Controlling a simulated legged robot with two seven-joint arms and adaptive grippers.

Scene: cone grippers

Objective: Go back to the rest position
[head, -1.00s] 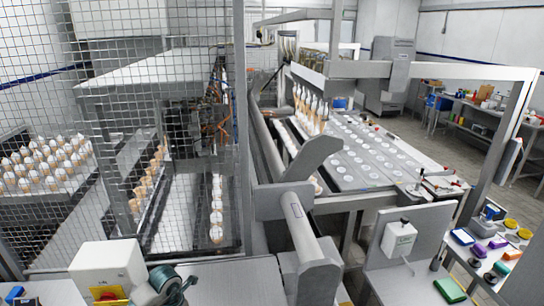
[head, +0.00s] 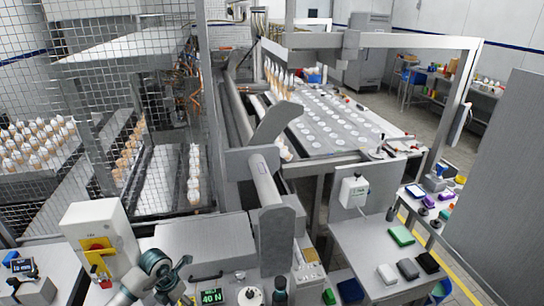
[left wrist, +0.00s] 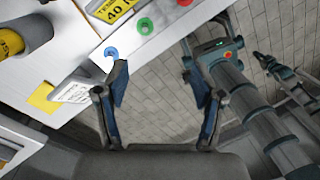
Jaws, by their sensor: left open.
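My left gripper (left wrist: 163,95) is open in the left wrist view, its two dark fingers well apart with nothing between them. Paved floor shows beyond and between the fingers. The left fingertip appears close to the edge of a white panel, but I cannot tell whether it touches. Part of my arm, grey and teal, shows at the bottom left of the head view; I cannot make out the fingers there. Teal-banded grey links of my own body show at the right of the wrist view.
The white panel (left wrist: 92,48) carries blue, green and red buttons. A cone line fills the middle.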

